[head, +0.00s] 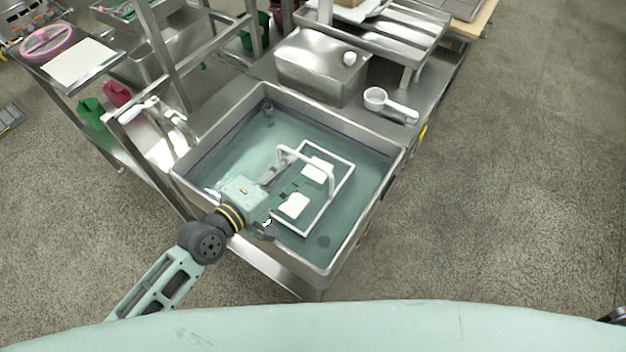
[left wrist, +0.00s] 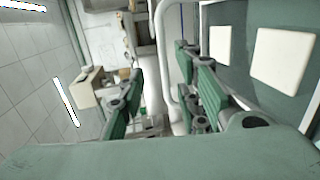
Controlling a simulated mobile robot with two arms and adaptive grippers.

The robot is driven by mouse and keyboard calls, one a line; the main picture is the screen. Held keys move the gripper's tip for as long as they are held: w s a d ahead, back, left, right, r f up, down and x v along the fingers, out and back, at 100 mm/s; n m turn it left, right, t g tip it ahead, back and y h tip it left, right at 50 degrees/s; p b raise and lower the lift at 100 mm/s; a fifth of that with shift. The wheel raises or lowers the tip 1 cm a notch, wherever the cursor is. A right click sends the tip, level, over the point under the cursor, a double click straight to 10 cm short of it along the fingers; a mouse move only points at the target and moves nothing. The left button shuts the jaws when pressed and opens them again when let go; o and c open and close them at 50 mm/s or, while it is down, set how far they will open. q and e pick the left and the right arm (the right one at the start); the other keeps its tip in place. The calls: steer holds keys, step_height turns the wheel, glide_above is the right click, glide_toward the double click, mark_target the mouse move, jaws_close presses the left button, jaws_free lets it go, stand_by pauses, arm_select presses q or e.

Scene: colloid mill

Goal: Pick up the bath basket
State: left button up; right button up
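The bath basket (head: 344,182) is a white rectangular wire frame with an arched handle (head: 303,155). It sits in the square metal basin (head: 190,182) of greenish liquid, with two white slabs (head: 294,205) inside its outline. My left gripper (head: 284,187) reaches over the basket's near left side, close to the handle. In the left wrist view its two green-padded fingers (left wrist: 163,92) stand apart. A white bar of the basket (left wrist: 162,45) shows between them, nearer the right finger; contact cannot be told. My right gripper is not in view.
A metal box (head: 318,68) and a white scoop-like vessel (head: 388,104) stand behind the basin. A metal frame and shelf rise at its left, with a pink wheel (head: 55,41) beyond.

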mark_target(303, 160)
arm_select(q)
steer(key=x, duration=0.3)
steer(key=shift+w+d+f, duration=0.25)
steer(key=shift+f, duration=0.05)
steer(key=shift+x, duration=1.15)
steer(key=shift+w+d+f, duration=0.1)
steer(key=shift+f, duration=0.05)
steer(key=shift+c, duration=0.4)
jaws_close()
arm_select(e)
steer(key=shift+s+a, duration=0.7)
